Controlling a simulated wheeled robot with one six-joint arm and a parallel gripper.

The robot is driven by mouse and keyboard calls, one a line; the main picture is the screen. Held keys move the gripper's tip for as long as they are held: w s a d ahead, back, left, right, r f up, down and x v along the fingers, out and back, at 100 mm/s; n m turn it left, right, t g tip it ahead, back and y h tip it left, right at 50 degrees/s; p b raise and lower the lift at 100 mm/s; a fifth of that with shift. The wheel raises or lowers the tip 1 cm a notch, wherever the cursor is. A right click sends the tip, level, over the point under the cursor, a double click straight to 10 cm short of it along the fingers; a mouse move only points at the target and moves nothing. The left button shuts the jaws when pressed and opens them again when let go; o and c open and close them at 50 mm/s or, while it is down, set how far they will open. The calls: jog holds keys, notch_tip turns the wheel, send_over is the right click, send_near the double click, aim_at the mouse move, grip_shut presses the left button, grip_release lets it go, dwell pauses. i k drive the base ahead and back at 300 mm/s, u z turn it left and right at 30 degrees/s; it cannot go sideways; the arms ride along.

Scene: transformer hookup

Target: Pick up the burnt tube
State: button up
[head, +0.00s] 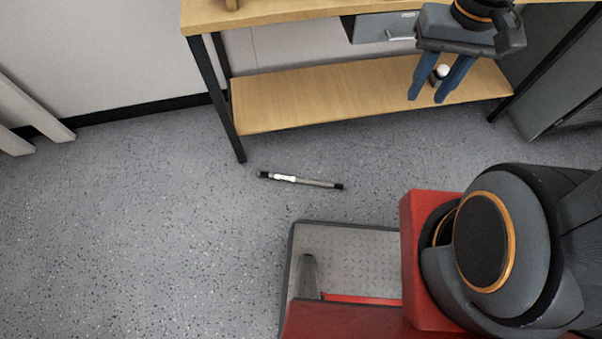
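The burnt tube (301,181) is a thin grey tube with black ends and a white band near its left end. It lies flat on the speckled floor, in front of the workbench's left front leg. My gripper (427,97) is up at the right, in front of the workbench shelf, with its two blue fingers pointing down. The fingers are spread apart, and I see nothing held between them. My gripper is well to the right of the tube and apart from it.
The workbench (300,12) has black legs, a lower wooden shelf (320,98) and a grey drawer (384,28). A small white-topped object (441,71) shows behind my fingers. A dark grey cabinet (560,75) stands at the right. The floor (130,230) at left is clear.

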aim_at(281, 177)
jog(key=z, duration=0.55)
jog(key=k, duration=1.25)
jog(key=z, duration=0.05)
jog(key=i, duration=0.7)
jog(key=u, duration=0.6)
